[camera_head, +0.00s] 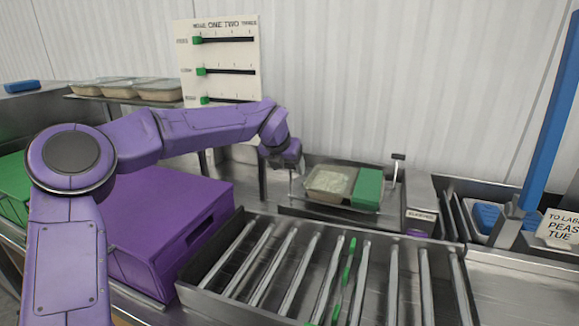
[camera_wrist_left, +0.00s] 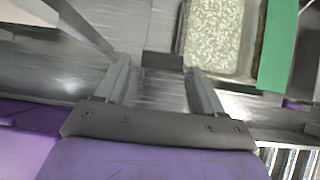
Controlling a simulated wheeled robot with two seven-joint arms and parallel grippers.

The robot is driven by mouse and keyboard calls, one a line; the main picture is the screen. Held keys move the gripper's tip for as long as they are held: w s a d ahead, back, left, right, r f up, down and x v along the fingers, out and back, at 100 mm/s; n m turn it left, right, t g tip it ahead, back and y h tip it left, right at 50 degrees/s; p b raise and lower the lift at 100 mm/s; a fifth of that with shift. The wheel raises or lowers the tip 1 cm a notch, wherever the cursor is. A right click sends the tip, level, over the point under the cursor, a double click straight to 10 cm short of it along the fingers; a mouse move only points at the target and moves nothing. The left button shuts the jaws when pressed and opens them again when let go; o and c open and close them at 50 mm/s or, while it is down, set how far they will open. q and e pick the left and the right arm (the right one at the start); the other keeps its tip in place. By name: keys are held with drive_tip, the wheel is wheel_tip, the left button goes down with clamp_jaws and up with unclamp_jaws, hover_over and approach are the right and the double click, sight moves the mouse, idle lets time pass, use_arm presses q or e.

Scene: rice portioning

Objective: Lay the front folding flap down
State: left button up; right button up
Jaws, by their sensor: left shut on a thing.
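The rice tray (camera_head: 330,182) sits in a metal station (camera_head: 305,208). In the left wrist view the rice (camera_wrist_left: 212,35) and the green panel (camera_wrist_left: 278,45) are at the top right. My left gripper (camera_head: 284,172) is low, just left of the tray. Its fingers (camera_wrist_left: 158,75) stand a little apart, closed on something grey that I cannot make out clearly. A dark grey block (camera_wrist_left: 162,60) shows between the fingertips. I cannot tell which part is the front folding flap. My right gripper is not in view.
A metal rack of rollers (camera_head: 265,262) stands in front of the station. A purple box (camera_head: 165,225) is at the left. A board with green sliders (camera_head: 222,60) stands behind. A blue post (camera_head: 552,115) rises at the right. Filled trays (camera_head: 158,90) sit on a back shelf.

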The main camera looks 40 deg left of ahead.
use_arm(q)
drive_tip(key=shift+s+d+f+b, duration=0.15)
drive_tip(key=shift+s+f+b, duration=0.3)
drive_tip(key=shift+s+b, duration=0.2)
drive_tip(key=shift+s+d+b, duration=0.1)
drive_tip(key=shift+s+b, duration=0.2)
drive_tip(key=shift+s, duration=0.2)
drive_tip(key=shift+s+d+f+b, duration=0.2)
drive_tip(key=shift+s+f+b, duration=0.55)
drive_tip(key=shift+b, duration=0.35)
drive_tip(key=shift+c, duration=0.2)
drive_tip(key=shift+s, duration=0.25)
drive_tip(key=shift+c, duration=1.1)
drive_tip(key=shift+r, duration=0.1)
drive_tip(key=c, duration=0.7)
drive_tip(key=shift+o, duration=0.2)
drive_tip(key=shift+s+d+f+b, duration=0.2)
drive_tip(key=shift+s+f+b, duration=0.25)
drive_tip(key=shift+s, duration=0.2)
drive_tip(key=shift+s+d+f+b, duration=0.15)
drive_tip(key=shift+s+f+b, duration=0.15)
drive_tip(key=shift+s+b, duration=0.3)
